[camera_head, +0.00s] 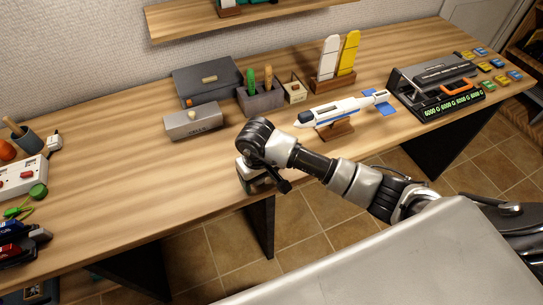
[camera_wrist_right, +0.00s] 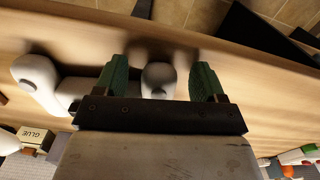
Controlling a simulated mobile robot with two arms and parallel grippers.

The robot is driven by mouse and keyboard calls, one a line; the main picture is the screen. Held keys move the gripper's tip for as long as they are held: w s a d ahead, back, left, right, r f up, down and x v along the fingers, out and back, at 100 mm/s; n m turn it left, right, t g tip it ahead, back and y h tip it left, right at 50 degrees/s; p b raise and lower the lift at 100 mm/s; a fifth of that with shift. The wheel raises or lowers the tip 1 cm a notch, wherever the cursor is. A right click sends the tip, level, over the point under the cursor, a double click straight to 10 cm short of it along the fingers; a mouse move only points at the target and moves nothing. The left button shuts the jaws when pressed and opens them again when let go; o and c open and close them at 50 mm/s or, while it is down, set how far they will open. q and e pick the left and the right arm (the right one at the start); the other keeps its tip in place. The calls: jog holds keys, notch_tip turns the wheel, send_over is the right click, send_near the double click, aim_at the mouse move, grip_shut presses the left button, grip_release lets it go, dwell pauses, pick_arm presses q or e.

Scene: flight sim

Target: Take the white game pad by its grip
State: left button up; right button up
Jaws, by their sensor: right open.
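The white game pad (camera_wrist_right: 36,76) shows in the right wrist view, with one rounded grip at the left and the other grip (camera_wrist_right: 158,76) in the middle. My right gripper (camera_wrist_right: 161,68) is open, with a green-padded finger on either side of that middle grip. Gaps show between the pads and the grip. The gripper body hides the rest of the pad. In the head view, my right gripper (camera_head: 262,184) is low over the table's front edge, and my arm hides the pad there. My left gripper is not in view.
The wooden table (camera_head: 130,200) is clear to the left of my right gripper. A grey box (camera_head: 193,122), a pencil holder (camera_head: 262,98) and a model plane (camera_head: 335,112) stand behind it. A black panel device (camera_head: 437,85) is at the right.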

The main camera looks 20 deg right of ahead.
jog(key=c, duration=1.1)
jog(key=shift+w+r, duration=0.1)
jog(key=shift+r, duration=0.1)
